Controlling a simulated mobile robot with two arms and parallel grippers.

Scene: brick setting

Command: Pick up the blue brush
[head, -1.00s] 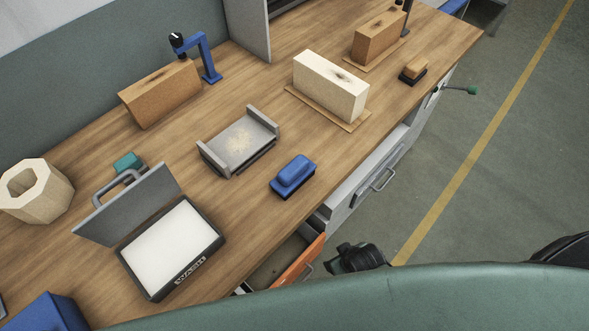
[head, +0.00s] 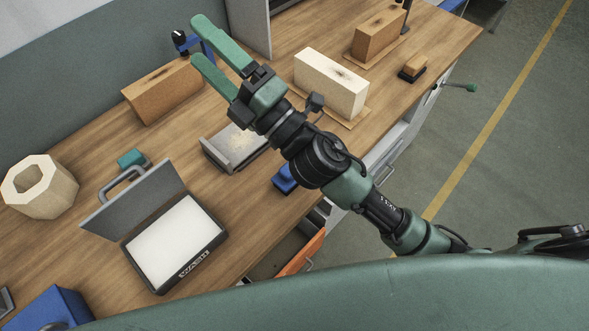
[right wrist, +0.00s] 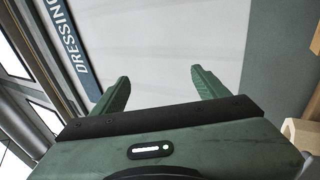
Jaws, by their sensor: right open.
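The blue brush (head: 284,180) lies on the wooden bench near its front edge in the head view. My right forearm and wrist cover most of it, and only its left part shows. My right gripper (head: 203,42) reaches over the bench from the right, with its fingers pointing to the back left, well past the brush. Its two green fingers are apart and nothing is between them. In the right wrist view the open fingers (right wrist: 160,88) face a pale wall panel, and the brush does not show there. My left gripper is not in view.
A grey tray (head: 222,163) stands behind the brush, partly under my arm. A white block (head: 330,82) and a brown brush (head: 413,68) are to the right. An open case (head: 215,237) lies at the left. An orange drawer (head: 302,253) stands open below the front edge.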

